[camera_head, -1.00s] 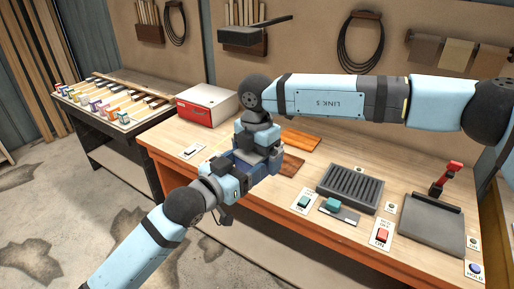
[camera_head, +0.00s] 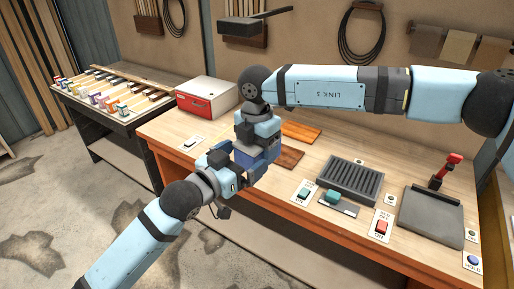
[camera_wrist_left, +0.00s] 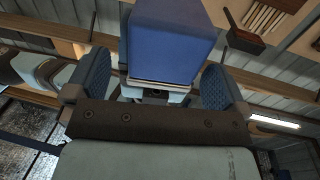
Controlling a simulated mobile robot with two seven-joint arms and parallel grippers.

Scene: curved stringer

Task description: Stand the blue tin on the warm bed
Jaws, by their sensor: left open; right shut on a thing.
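The blue tin (camera_head: 257,158) is a dark blue block held in the air over the near left part of the bench. My right gripper (camera_head: 259,143) is shut on it from above. My left gripper (camera_head: 232,166) is open close against the tin's near left side. In the left wrist view the tin (camera_wrist_left: 170,40) stands between the two spread blue fingers of the left gripper (camera_wrist_left: 172,88), with gaps on both sides. Two dark beds lie on the bench: a ridged one (camera_head: 350,180) and a flat one (camera_head: 432,217) with a red lever; I cannot tell which is the warm bed.
Red-and-white box (camera_head: 207,99) stands at the back left of the bench. A green switch (camera_head: 305,193), a teal block (camera_head: 332,196), a red switch (camera_head: 381,227) and a blue button (camera_head: 473,261) line the front.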

